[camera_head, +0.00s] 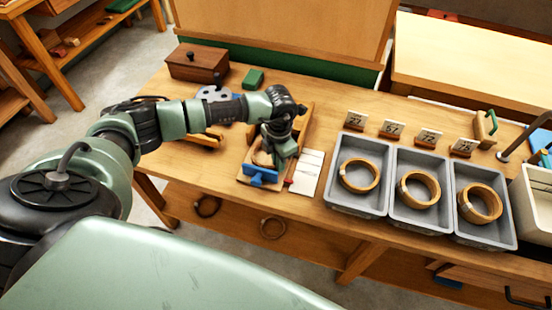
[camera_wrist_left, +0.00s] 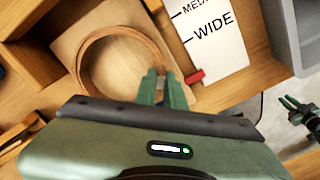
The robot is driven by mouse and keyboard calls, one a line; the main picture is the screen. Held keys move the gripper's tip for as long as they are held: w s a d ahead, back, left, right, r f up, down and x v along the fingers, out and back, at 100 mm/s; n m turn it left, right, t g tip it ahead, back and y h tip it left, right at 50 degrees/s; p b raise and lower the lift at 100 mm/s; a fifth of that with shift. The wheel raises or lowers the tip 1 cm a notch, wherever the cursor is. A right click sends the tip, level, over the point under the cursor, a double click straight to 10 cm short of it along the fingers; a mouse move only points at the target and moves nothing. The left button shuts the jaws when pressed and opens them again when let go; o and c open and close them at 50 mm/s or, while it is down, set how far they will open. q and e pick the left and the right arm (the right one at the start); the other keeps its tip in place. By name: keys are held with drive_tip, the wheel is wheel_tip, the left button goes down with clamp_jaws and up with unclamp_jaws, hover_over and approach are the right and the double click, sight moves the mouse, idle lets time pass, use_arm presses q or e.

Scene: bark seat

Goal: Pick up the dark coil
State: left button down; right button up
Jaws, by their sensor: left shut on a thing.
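My left gripper (camera_head: 281,157) is over the wooden fixture (camera_head: 246,180) on the bench. In the left wrist view, its fingers (camera_wrist_left: 163,88) are shut on the right side of a brown wooden coil (camera_wrist_left: 90,57). That coil sits in the fixture and also shows in the head view (camera_head: 261,159), partly hidden by the gripper.
Three grey trays (camera_head: 334,198) each hold a tan coil, with number cards (camera_head: 392,128) behind. A white card (camera_head: 307,173) reading "WIDE" lies right of the fixture. A brown box (camera_head: 197,63) and a green block (camera_head: 253,77) stand at the back left.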

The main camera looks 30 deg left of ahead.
use_arm(q)
wheel_tip(320, 180, up, 20)
drive_tip(key=b, duration=0.3)
drive_tip(key=shift+f, duration=0.15)
idle(0.9)
